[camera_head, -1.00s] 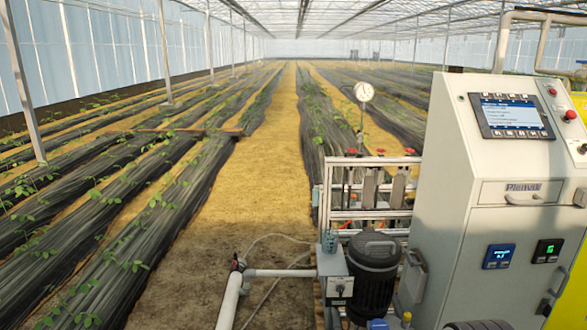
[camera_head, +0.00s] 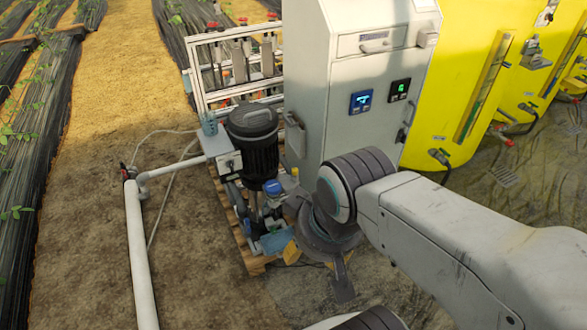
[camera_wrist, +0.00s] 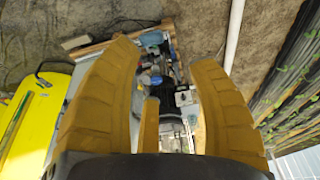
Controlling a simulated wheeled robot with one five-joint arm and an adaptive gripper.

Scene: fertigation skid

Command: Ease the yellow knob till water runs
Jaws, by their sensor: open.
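I cannot pick out the yellow knob with certainty. A small pale-yellow part (camera_head: 295,173) shows beside the black pump motor (camera_head: 252,140) in the head view, too small to identify. My gripper (camera_wrist: 165,58) is open in the wrist view, with its yellow-orange fingers spread and nothing between them. Beyond the fingers lies the pump area, with the dark motor and a grey box (camera_wrist: 184,96). In the head view my arm reaches in from the right, and my gripper hangs in front of the cabinet's base, partly hidden by my wrist. No running water is visible.
The grey control cabinet (camera_head: 345,110) stands behind my wrist, with yellow tanks (camera_head: 470,60) to its right. A white pipe (camera_head: 139,250) runs along the soil at left. The pump stands on a wooden pallet (camera_head: 240,240). Bare soil at the front left is free.

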